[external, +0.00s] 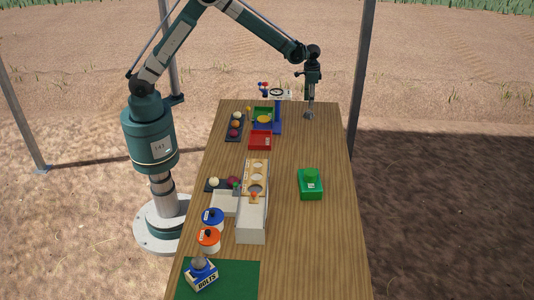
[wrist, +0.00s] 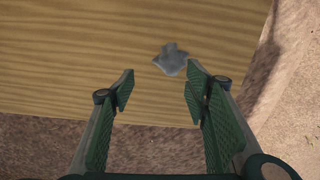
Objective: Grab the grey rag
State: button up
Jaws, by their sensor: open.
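The grey rag (wrist: 172,59) lies crumpled and flat on the wooden table in the wrist view, just beyond my fingertips and nearer the right finger. In the external view the rag (external: 309,116) is a small grey patch near the table's far right end. My gripper (external: 312,98) hangs pointing down above that end. In the wrist view my gripper (wrist: 160,82) has its two green fingers wide apart with nothing between them. How high it is above the rag is hard to tell.
The wooden table (external: 335,240) is clear around the rag. A blue stand (external: 277,118), a green tray, a red tray (external: 260,140) and a dark tray with balls (external: 235,128) stand to the left. A green box with a button (external: 310,185) stands nearer the camera. A tent pole (external: 360,75) rises at right.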

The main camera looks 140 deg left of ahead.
aim_at(309, 112)
jog(key=shift+s+a+f, duration=0.85)
jog(key=shift+a+f, duration=0.1)
jog(key=shift+a, duration=0.05)
jog(key=shift+f, duration=0.15)
jog(key=shift+f, duration=1.15)
jog(key=shift+f, duration=0.15)
jog(key=shift+d+f+b, duration=0.1)
jog(key=shift+f+b, duration=0.2)
jog(key=shift+f, duration=2.15)
jog(key=c, duration=0.9)
